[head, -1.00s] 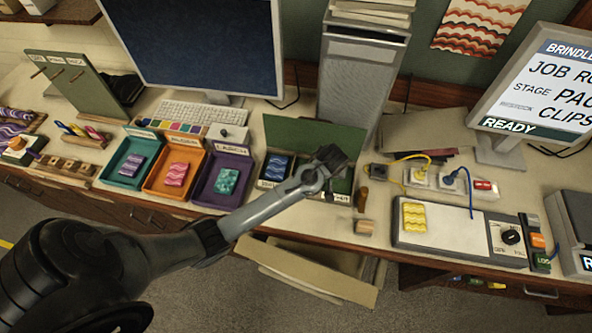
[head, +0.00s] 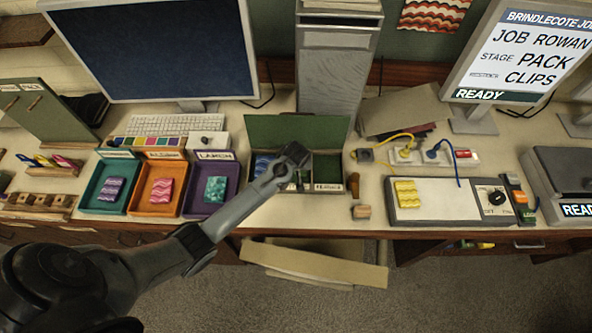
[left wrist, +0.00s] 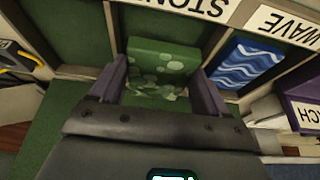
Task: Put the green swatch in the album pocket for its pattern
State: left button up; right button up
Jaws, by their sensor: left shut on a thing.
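My left gripper (head: 293,158) is over the middle of the open green album box (head: 297,130). In the left wrist view, my left gripper (left wrist: 168,92) is shut on the green swatch (left wrist: 160,62), which has pale pebble-like spots. The swatch is at the middle pocket, labelled STONE (left wrist: 205,5); how deep it sits, I cannot tell. The WAVE pocket beside it holds a blue wavy swatch (left wrist: 245,62), also visible in the head view (head: 263,165). The FEATHER pocket (head: 327,167) on the right looks empty. My arm hides much of the middle pocket. My right gripper is out of view.
Teal (head: 90,190), orange (head: 140,205) and purple (head: 228,190) trays with swatches stand left of the album. A stamp (head: 360,212) and a light panel with a yellow swatch (head: 406,193) are on the right. A computer tower (head: 335,75) stands behind.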

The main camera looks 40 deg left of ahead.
pick_arm(q)
notch_tip(320, 180, down, 3)
jog(key=shift+f, duration=0.15)
jog(key=shift+f, duration=0.1)
jog(key=o, duration=0.9)
jog(key=shift+c, duration=0.2)
jog(key=shift+s+d+r, duration=0.1)
jog(key=shift+r, duration=0.3)
jog(key=p+v, duration=0.1)
jog(key=v, duration=1)
jog(key=shift+r, duration=0.2)
